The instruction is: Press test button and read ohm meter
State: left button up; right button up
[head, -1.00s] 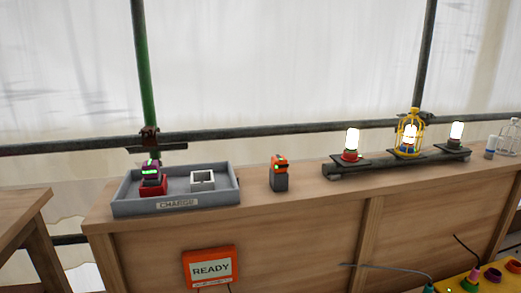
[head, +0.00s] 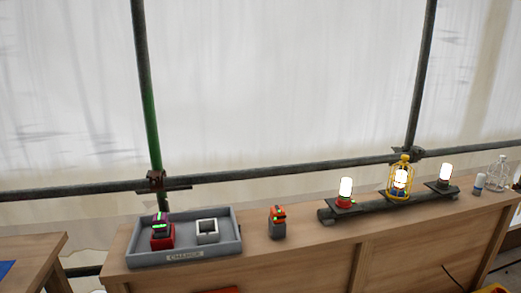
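No test button can be made out in the head view. The top edge of an orange unit (head: 224,290) shows at the bottom of the picture, on the front of the wooden bench; its face is cut off, so no reading shows. A sliver of a yellow box (head: 490,290) shows at the bottom right corner, with a dark lead (head: 456,276) near it. Neither of my grippers is in view.
A grey charge tray (head: 135,259) on the bench (head: 300,262) holds a lit battery on a red base (head: 162,240) and an empty white socket (head: 207,231). An orange-topped battery (head: 277,221) stands beside it. Lit lamps (head: 345,188) and a bottle (head: 496,172) are at right.

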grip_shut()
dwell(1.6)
